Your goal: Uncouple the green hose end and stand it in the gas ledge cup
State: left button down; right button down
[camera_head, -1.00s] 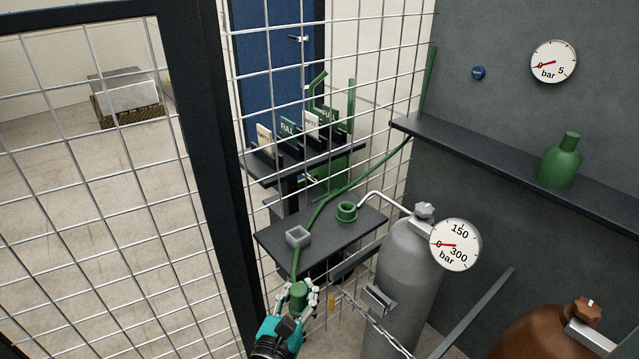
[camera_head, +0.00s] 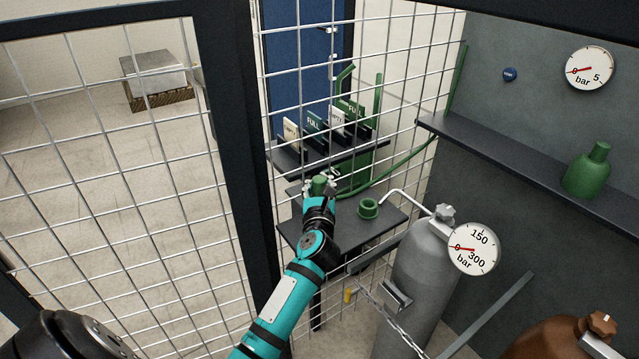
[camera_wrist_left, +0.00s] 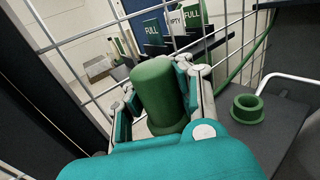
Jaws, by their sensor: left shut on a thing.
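My left gripper (camera_head: 321,184) is shut on the green hose end (camera_wrist_left: 157,92), a thick green cylinder with a wider collar, standing roughly upright between the fingers in the left wrist view. The gripper is above the dark ledge (camera_head: 385,225), near its far left part. A round green open-topped fitting (camera_head: 368,208) stands on the ledge to the right of the gripper, apart from it; it also shows in the left wrist view (camera_wrist_left: 247,108). The green hose (camera_head: 405,160) curves from the wall shelf down behind the gripper. The small grey square cup is hidden behind my left arm. My right gripper is out of view.
Wire mesh (camera_head: 235,240) and a dark post stand left of the arm. A rack with tag cards (camera_head: 315,121) is behind the ledge. A grey cylinder (camera_head: 425,270) with a gauge (camera_head: 474,249) and bent pipe is at the right.

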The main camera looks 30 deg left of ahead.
pick_arm(q)
jog(key=shift+r+p, duration=0.1)
jog(key=shift+p, duration=0.2)
notch_tip(320, 180, down, 6)
jog(key=b, duration=0.5)
jog(key=shift+r+p, duration=0.1)
jog(key=shift+p, duration=0.45)
dwell(1.4)
jog(key=shift+f+b, duration=1.6)
jog(key=shift+f, duration=0.4)
jog(key=c, duration=1.1)
grip_release()
jog(key=shift+c, duration=0.2)
jog(key=shift+s+d, duration=0.1)
jog(key=v, duration=1.1)
jog(key=shift+s+d, duration=0.2)
jog(key=shift+s, duration=0.15)
